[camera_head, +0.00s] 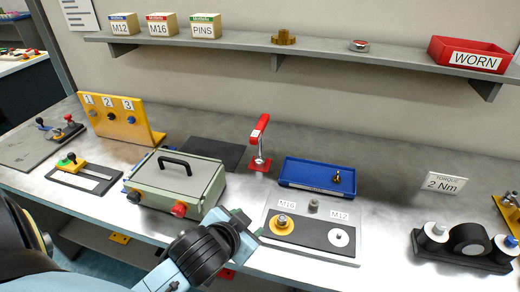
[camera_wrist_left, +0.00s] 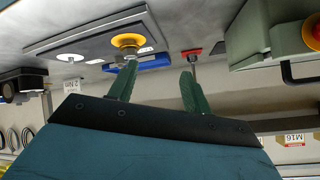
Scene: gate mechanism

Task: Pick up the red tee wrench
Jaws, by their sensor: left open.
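The red tee wrench (camera_head: 259,128) stands upright in a red base (camera_head: 260,163) on the bench, between the grey-green box and the blue tray. Its red crossbar is at the top of a metal shaft. My left gripper (camera_head: 249,224) is over the bench's front part, nearer than the wrench and apart from it. In the left wrist view, upside down, my left gripper's fingers (camera_wrist_left: 158,68) are open with nothing between them. The red base (camera_wrist_left: 192,51) shows there beyond the right-hand finger; the crossbar is not clearly visible. My right gripper is not in view.
The grey-green box (camera_head: 178,180) with a black handle stands left of the wrench. The blue tray (camera_head: 300,172) lies to its right. The M16/M12 plate (camera_head: 330,254), carrying a yellow flange (camera_head: 281,224), lies right of my gripper. A shelf (camera_head: 350,48) runs above.

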